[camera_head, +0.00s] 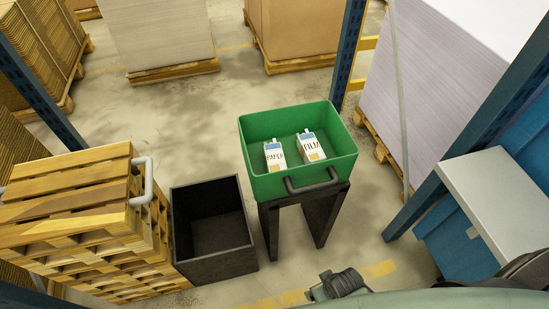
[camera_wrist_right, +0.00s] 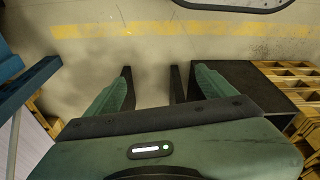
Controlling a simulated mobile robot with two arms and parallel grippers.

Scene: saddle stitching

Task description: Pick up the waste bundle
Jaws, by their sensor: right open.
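Two small white packets stand in a green bin (camera_head: 262,130), one marked PAPER (camera_head: 275,156) and the other marked FILM (camera_head: 311,147). I cannot tell whether either is the waste bundle, and I see nothing else that is clearly one. Only part of my right arm shows at the bottom of the head view, apart from the green bin. My left gripper is not in view.
The green bin has a dark front handle (camera_head: 312,182) and sits on a dark stand (camera_head: 327,212). An open black box (camera_head: 213,260) stands left of it, beside stacked wooden pallets (camera_head: 80,210). A grey-topped blue cabinet (camera_head: 500,205) is at right. Blue posts (camera_head: 349,50) rise nearby.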

